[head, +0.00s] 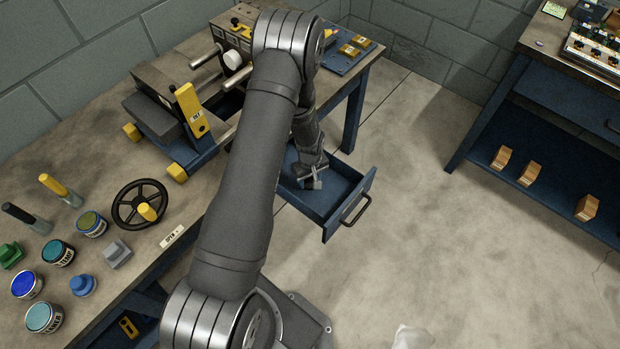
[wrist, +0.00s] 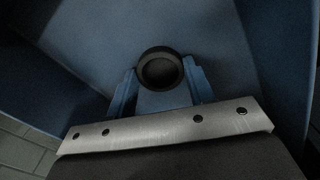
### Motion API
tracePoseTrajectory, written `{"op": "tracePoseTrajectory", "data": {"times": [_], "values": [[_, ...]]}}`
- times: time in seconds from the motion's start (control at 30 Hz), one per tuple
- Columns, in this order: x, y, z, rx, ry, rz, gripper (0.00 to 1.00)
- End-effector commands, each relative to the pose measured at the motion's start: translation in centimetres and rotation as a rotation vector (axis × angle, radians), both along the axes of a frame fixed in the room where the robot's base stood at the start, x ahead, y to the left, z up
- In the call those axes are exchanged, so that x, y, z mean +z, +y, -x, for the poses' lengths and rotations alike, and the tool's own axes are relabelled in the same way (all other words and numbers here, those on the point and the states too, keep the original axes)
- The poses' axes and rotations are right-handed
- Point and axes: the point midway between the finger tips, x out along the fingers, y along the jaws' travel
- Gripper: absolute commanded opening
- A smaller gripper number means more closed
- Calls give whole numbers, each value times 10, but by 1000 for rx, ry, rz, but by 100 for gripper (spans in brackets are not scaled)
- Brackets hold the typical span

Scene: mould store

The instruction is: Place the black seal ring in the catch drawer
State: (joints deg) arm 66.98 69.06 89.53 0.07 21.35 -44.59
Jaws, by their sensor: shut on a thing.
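The black seal ring (wrist: 160,52) is between the two blue fingertips of my gripper (wrist: 160,78) in the wrist view, and my gripper is shut on it. The catch drawer (head: 346,208) is pulled open under the bench in the head view, with a blue inside and a dark handle. My gripper (head: 313,182) is over the drawer's opening, pointing down. The blue drawer floor (wrist: 215,35) lies behind the ring in the wrist view. I cannot make out the ring in the head view, nor tell whether it touches the floor.
The bench (head: 95,135) on the left carries a black handwheel (head: 140,204), several paint tins and a machine with a yellow lever (head: 190,108). My arm hides part of the bench. A second bench (head: 505,75) with wooden blocks stands right.

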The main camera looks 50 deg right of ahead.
Motion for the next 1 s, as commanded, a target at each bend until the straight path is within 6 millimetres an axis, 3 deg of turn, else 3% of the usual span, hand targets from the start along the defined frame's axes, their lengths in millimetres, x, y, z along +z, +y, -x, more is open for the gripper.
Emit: {"op": "tracePoseTrajectory", "data": {"times": [0.07, 0.1, 0.2, 0.57, 0.77, 1.0], "values": [[-3, 0, 0, 0, 0, -1, 27], [-2, 0, 0, 0, 0, 0, 56], [-2, 0, 0, 0, 0, 0, 70], [3, 0, 0, 0, 0, 0, 70], [31, -1, 0, 0, -1, 3, 70], [77, -1, 0, 0, -2, 4, 70]]}}
